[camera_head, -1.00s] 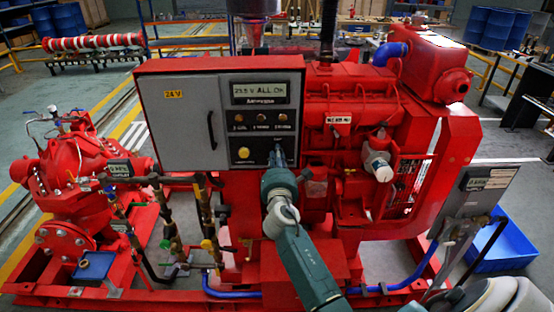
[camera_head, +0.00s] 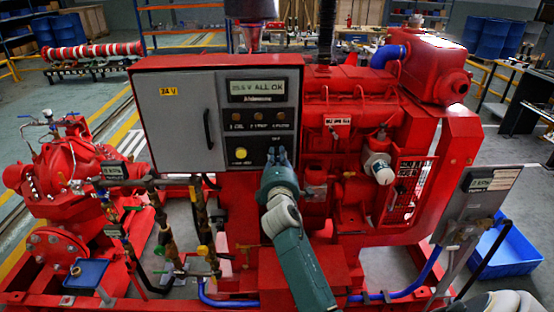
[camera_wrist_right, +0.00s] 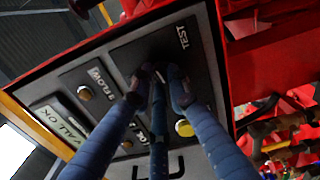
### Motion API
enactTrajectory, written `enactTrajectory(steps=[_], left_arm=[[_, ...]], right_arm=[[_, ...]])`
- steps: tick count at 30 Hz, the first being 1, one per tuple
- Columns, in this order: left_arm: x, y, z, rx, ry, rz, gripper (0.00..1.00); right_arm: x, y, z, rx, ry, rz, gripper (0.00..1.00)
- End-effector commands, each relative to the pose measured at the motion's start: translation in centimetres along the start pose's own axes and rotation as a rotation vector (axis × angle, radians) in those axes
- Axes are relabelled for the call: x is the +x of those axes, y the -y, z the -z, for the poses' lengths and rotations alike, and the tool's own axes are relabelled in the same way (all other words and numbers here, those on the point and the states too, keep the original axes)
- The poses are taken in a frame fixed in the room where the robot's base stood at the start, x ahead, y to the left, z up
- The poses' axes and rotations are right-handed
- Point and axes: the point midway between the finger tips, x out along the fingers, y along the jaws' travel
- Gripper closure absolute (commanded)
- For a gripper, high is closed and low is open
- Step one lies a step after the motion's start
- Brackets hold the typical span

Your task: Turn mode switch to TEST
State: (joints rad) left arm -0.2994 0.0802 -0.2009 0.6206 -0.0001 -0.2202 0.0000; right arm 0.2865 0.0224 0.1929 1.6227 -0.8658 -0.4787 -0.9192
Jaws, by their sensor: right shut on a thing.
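The grey control panel (camera_head: 206,122) sits in a red box with a display reading ALL OK. My right gripper (camera_head: 277,156) reaches the panel's lower right corner from below. In the right wrist view its blue-grey fingers (camera_wrist_right: 161,80) are closed around the mode switch (camera_wrist_right: 158,77) on a black plate. The switch is mostly hidden by the fingers, so its pointing direction cannot be told. The TEST label (camera_wrist_right: 183,37) is printed beside it, above the fingertips.
A yellow button (camera_head: 240,153) lies left of the gripper, and a row of indicators (camera_head: 259,116) is above. A black door handle (camera_head: 208,129) stands out from the panel. The red engine (camera_head: 350,110) is close on the right, pipes (camera_head: 170,225) below left.

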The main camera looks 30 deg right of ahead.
Motion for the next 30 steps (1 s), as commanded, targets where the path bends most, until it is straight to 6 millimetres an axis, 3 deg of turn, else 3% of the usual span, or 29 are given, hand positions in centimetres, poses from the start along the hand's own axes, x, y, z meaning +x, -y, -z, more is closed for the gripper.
enactTrajectory(steps=[9,25,26,27,28,30], left_arm=[[0.66,-0.01,-0.08,0.000,0.000,0.000,0.65],[0.71,0.00,-0.12,-0.001,0.001,0.000,0.65],[0.71,0.00,-0.12,-0.001,0.001,0.000,0.65],[0.71,0.00,-0.13,-0.001,0.001,0.000,0.65],[0.71,0.00,-0.13,-0.001,0.001,0.000,0.65],[0.71,0.00,-0.13,-0.001,0.001,0.000,0.65]], right_arm=[[-0.03,0.32,0.01,0.116,0.000,0.004,1.00],[-0.03,0.31,-0.01,0.137,0.000,0.005,1.00],[-0.03,0.31,-0.01,0.137,0.000,0.005,0.80],[-0.03,0.31,-0.01,0.137,0.000,0.005,0.72],[-0.03,0.30,-0.02,0.137,0.000,0.005,0.66],[-0.02,0.27,-0.03,0.136,0.000,0.004,0.65]])
